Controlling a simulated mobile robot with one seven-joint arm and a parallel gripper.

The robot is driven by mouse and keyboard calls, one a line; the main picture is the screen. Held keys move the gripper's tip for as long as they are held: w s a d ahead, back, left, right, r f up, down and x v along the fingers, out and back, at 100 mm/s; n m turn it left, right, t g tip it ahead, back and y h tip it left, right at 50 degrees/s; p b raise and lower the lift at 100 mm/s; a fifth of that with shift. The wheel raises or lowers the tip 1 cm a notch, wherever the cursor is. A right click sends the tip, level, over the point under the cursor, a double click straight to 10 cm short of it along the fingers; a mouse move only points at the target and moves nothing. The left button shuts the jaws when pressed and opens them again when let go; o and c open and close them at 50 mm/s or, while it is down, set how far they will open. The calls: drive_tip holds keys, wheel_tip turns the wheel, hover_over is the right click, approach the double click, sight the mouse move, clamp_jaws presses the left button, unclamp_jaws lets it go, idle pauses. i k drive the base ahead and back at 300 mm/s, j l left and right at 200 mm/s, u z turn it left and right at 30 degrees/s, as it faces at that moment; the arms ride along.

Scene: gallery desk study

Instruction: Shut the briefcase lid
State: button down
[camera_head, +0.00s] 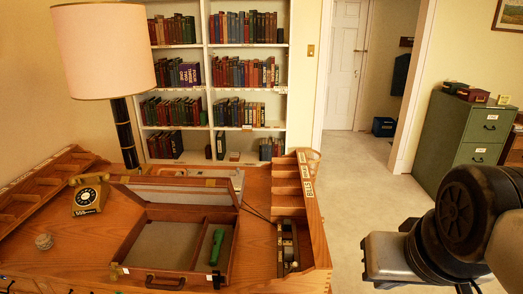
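The wooden briefcase (140,245) stands open on the desk, its brown handle (165,283) at the near side. Its lid (228,193) is raised at the far side and leans back; its exact angle is hard to tell. The case's inside is bare on the left, and a green object (216,246) lies in the right compartment. Small latches show on the front edge. My arm is at the right, beyond the desk's right end and apart from the briefcase. No gripper fingers show.
The desk (262,240) also holds a yellow telephone (88,195), a lamp (105,50), and wooden organizers at left and right (312,225). A bookcase (208,90) stands behind. A green filing cabinet (455,140) is at the right; carpet (350,190) between is clear.

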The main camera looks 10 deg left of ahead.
sight(198, 194)
drive_tip(key=j+z, duration=0.35)
drive_tip(key=j, duration=0.2)
drive_tip(key=k+j+z, duration=0.15)
drive_tip(key=j+z, duration=0.2)
drive_tip(key=j, duration=0.15)
drive_tip(key=i+j+u, duration=0.1)
drive_tip(key=u, duration=0.4)
drive_tip(key=i+j+u, duration=0.15)
drive_tip(key=u, duration=0.35)
drive_tip(key=i+j+u, duration=0.15)
drive_tip(key=u, duration=0.35)
